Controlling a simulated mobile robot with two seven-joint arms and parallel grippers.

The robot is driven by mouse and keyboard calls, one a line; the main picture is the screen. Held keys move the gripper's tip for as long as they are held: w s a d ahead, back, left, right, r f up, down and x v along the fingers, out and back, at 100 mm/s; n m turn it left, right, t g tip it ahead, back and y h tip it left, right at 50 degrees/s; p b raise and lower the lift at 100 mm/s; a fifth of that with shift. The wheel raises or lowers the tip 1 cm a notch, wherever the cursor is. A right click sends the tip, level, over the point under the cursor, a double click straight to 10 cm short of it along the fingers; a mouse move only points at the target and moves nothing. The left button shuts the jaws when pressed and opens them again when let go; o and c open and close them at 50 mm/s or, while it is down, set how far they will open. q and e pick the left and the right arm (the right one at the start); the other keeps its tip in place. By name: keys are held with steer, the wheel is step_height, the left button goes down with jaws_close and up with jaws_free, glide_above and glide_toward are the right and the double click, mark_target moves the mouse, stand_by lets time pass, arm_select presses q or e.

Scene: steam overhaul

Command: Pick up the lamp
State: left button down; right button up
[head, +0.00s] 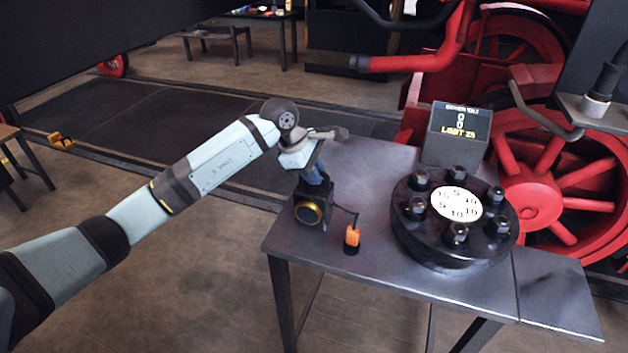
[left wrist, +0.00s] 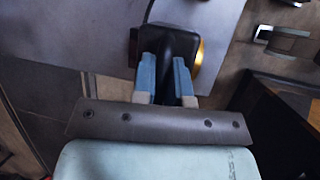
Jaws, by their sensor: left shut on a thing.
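The lamp (head: 311,211) is a black box with a round brass-rimmed lens on its front. It is at the front left part of the dark metal table (head: 375,180). My left gripper (head: 318,178) comes down on the lamp from above and is shut on its upper part. In the left wrist view the two blue fingers (left wrist: 165,82) lie on either side of the black lamp (left wrist: 181,45), whose brass rim shows at the right. I cannot tell whether the lamp's base touches the table. My right gripper is not in view.
A small orange-topped object (head: 352,238) stands just right of the lamp, beside a thin dark rod. A round black flange with several bolts (head: 455,215) and a display box (head: 458,137) stand farther right. Red wheels (head: 560,185) are behind the table.

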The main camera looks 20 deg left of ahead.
arm_select(q)
step_height(320, 180, up, 19)
stand_by(0.8)
